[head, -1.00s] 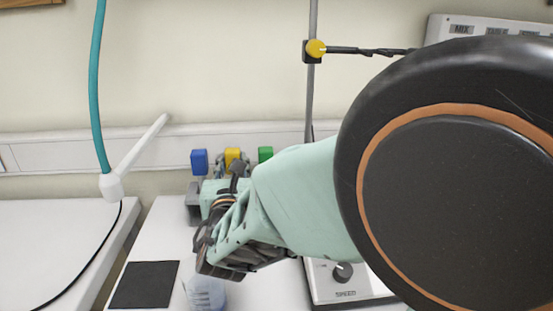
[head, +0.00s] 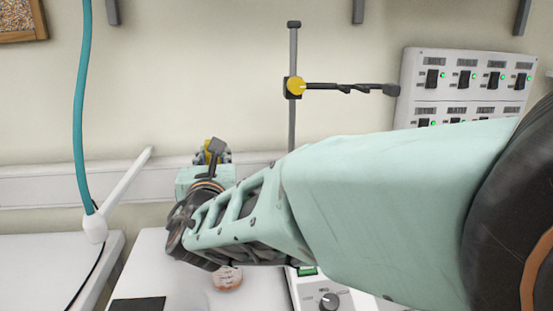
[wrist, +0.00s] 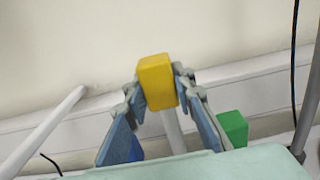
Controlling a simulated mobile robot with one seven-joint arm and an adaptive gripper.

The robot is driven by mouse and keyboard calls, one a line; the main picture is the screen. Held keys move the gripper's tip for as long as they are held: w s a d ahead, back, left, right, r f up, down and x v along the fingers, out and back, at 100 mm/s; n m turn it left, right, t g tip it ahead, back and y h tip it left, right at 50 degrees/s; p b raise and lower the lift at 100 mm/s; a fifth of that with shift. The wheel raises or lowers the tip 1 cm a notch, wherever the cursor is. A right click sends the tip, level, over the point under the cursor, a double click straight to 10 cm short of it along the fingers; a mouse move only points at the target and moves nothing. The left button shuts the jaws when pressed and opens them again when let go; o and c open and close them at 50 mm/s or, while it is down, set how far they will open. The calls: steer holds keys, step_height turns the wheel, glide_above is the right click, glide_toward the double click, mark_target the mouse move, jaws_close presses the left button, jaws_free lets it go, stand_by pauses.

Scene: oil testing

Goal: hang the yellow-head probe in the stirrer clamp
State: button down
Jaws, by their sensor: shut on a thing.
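The yellow-head probe (wrist: 157,82) is between the two fingertips of my gripper (wrist: 158,90) in the wrist view. My gripper is shut on its yellow block head, and a pale shaft runs down below it. In the head view the yellow head (head: 210,152) shows just beyond my gripper (head: 213,156); my arm hides the rest of the probe. The stirrer clamp (head: 345,88) is a dark arm on an upright rod, with a yellow knob (head: 296,86). It is to the right of and higher in the picture than my gripper.
A green probe head (wrist: 232,128) is low right in the wrist view. A blue one (wrist: 136,150) is partly hidden by the left finger. The stirrer base (head: 330,298) and a beaker (head: 227,278) stand below my arm. A teal hose (head: 80,110) hangs at left; a switch panel (head: 465,80) is at right.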

steer(key=shift+r, duration=0.15)
steer(key=shift+r+p, duration=0.7)
steer(key=shift+r, duration=0.35)
